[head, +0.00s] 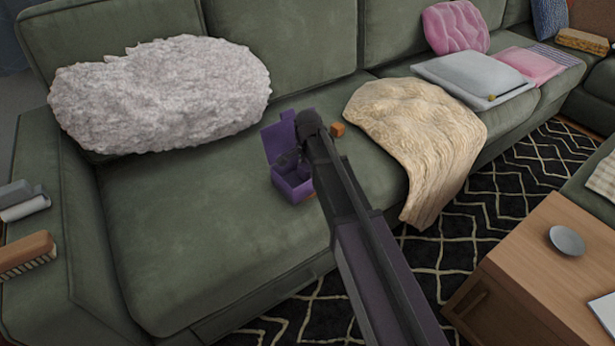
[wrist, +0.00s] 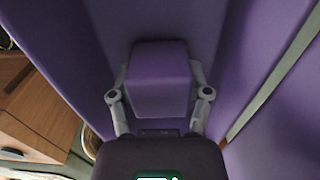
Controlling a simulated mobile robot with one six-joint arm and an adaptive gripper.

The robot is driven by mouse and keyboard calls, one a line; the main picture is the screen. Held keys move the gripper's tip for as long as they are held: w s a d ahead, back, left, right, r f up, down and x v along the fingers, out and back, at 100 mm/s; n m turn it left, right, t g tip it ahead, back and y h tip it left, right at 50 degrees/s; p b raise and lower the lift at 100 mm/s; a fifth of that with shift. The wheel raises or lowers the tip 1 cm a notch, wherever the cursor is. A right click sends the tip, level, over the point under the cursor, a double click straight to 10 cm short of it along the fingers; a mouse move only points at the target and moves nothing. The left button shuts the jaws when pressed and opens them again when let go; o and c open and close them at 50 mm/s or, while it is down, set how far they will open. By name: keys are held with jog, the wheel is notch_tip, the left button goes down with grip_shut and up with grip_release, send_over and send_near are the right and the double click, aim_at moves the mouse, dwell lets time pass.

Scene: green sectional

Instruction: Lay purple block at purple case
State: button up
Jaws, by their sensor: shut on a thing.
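The purple case (head: 294,185) stands on the green sofa seat with its lid (head: 279,142) raised at the back. My gripper (head: 303,157) is at the case, reaching in over its opening, and my arm hides part of the case's right side. In the wrist view my gripper (wrist: 160,95) is shut on the purple block (wrist: 159,75), with one finger at each side. Purple case walls (wrist: 265,70) surround the block there. I cannot tell whether the block touches the case floor.
A small orange block (head: 337,130) lies on the seat just right of the case. A beige throw (head: 415,135) drapes over the seat edge further right. A fluffy white cushion (head: 160,95) leans at the left back. The seat left of the case is clear.

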jog(key=shift+f, duration=0.4)
jog(key=o, duration=1.1)
jog(key=shift+o, duration=0.2)
jog(key=shift+r, duration=0.25)
notch_tip(320, 180, up, 12)
jog(key=p, duration=1.2)
jog(key=s+d+n, duration=0.9)
jog(key=s+d, duration=0.9)
jog(key=d, duration=0.1)
jog(key=shift+d+n, duration=0.4)
jog(key=shift+s, duration=0.1)
